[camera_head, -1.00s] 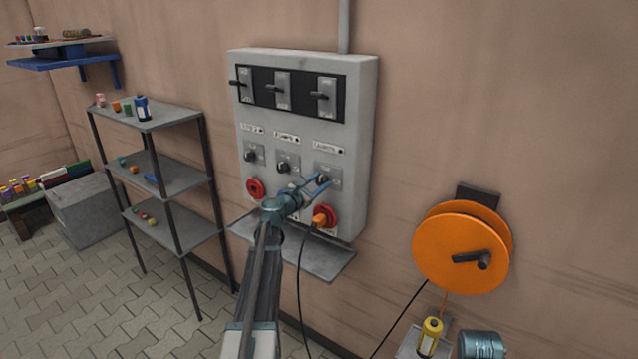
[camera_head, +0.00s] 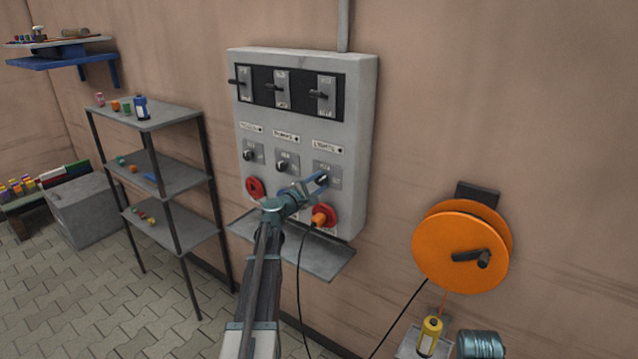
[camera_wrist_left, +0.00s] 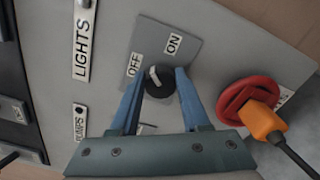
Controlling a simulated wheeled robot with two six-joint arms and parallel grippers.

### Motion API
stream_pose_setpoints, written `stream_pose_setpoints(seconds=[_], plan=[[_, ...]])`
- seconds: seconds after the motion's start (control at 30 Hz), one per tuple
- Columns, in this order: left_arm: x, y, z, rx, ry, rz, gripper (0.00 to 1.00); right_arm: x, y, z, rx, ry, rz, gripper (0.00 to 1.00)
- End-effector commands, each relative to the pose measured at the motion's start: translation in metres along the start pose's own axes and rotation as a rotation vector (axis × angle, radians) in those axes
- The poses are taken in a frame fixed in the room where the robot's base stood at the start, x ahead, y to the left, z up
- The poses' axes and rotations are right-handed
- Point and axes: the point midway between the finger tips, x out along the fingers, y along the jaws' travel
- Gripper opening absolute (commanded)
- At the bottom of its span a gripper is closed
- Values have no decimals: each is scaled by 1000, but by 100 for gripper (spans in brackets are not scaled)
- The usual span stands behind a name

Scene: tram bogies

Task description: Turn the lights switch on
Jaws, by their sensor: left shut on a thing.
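The lights switch is a round black knob (camera_wrist_left: 162,84) with a white mark, on a grey plate with OFF and ON labels. The mark points up and slightly left in the left wrist view, nearer OFF than ON. In the head view the knob's plate (camera_head: 334,172) is at the right of the control box (camera_head: 361,150), under the LIGHTS label. My left gripper (camera_head: 321,179) is shut on the knob, one blue fingertip on each side, also seen in the left wrist view (camera_wrist_left: 163,78). The fingers partly hide the knob in the head view. My right gripper is not in view.
A red socket with an orange plug (camera_head: 322,217) and hanging cable sits just below the switch. Similar knobs are to the left, black levers above. A small shelf (camera_head: 320,262) juts out below the box. An orange cable reel (camera_head: 450,250) hangs at the right.

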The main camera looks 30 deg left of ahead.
Motion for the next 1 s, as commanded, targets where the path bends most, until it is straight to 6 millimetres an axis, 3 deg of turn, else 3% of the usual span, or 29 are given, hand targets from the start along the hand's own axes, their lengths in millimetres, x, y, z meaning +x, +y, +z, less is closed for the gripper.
stream_pose_setpoints(seconds=[0.6, 1.0], plan=[[-1, -5, 0, 568, -1, -2, 0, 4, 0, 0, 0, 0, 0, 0], [-1, -6, -1, 797, -2, -2, 0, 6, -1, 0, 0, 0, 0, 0]])
